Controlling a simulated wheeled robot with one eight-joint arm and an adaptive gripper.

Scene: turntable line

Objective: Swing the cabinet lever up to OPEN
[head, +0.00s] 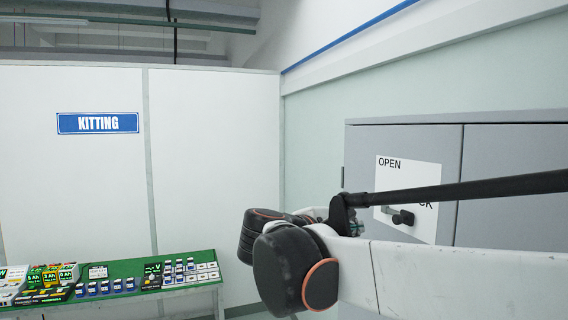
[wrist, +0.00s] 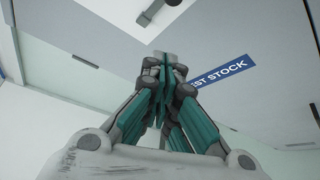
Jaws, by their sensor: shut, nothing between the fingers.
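The grey cabinet (head: 400,150) stands at the right in the head view. Its white label (head: 425,175) reads OPEN at the top, with a second word at the right partly hidden. The lever (head: 402,216) has a dark knob and lies roughly sideways, near the second word, low on the label. My gripper (head: 352,226) is mostly hidden behind my arm there, left of the lever in the picture. In the wrist view, my gripper (wrist: 168,62) is shut and empty. The lever (wrist: 147,16) shows beyond and above its fingertips, apart from them in the picture.
A green-topped table (head: 150,262) with several packs and small parts stands at the lower left, before a white KITTING wall (head: 215,150).

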